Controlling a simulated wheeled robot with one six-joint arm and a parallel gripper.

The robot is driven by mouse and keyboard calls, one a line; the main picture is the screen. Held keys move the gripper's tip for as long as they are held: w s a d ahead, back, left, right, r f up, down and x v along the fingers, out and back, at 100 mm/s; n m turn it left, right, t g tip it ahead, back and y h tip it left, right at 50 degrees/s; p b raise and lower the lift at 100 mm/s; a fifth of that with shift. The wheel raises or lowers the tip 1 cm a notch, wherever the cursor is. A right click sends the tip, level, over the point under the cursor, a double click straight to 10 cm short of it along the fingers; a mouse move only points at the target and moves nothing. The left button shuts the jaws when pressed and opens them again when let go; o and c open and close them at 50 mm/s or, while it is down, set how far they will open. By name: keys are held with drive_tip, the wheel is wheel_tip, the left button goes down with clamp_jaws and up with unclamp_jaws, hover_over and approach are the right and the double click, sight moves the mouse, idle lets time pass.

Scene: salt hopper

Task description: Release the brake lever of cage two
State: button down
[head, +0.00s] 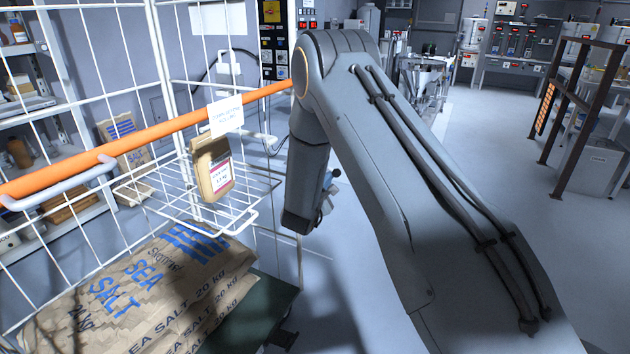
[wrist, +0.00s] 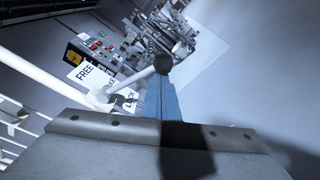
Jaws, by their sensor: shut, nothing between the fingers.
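My gripper (head: 326,190) points down at the right side of a white wire cage (head: 168,75); its jaws are shut and empty. In the wrist view its blue fingers (wrist: 166,98) reach toward a brake lever. The lever is a pale rod (wrist: 133,82) with a dark ball knob (wrist: 163,63), right at the fingertips; I cannot tell whether they touch. The knob also shows in the head view (head: 337,173). No cage number is readable.
The cage holds stacked sea salt sacks (head: 150,290) and a wire shelf with a brown packet (head: 213,170). An orange bar (head: 150,133) crosses it, with a paper notice (head: 226,115). Open grey floor (head: 470,160) lies right of my arm.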

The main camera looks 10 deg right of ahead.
wheel_tip(320, 180, up, 9)
drive_tip(key=d+p, duration=0.1)
drive_tip(key=p, duration=0.3)
drive_tip(key=shift+s+p, duration=0.15)
drive_tip(key=shift+p, duration=0.25)
drive_tip(key=shift+r, duration=0.3)
drive_tip(key=shift+f, duration=0.1)
wheel_tip(320, 180, down, 5)
drive_tip(key=b, duration=0.3)
drive_tip(key=s+a+r, duration=0.2)
drive_tip(key=s+a, duration=0.4)
drive_tip(key=s, duration=0.1)
drive_tip(key=shift+a+b, duration=0.4)
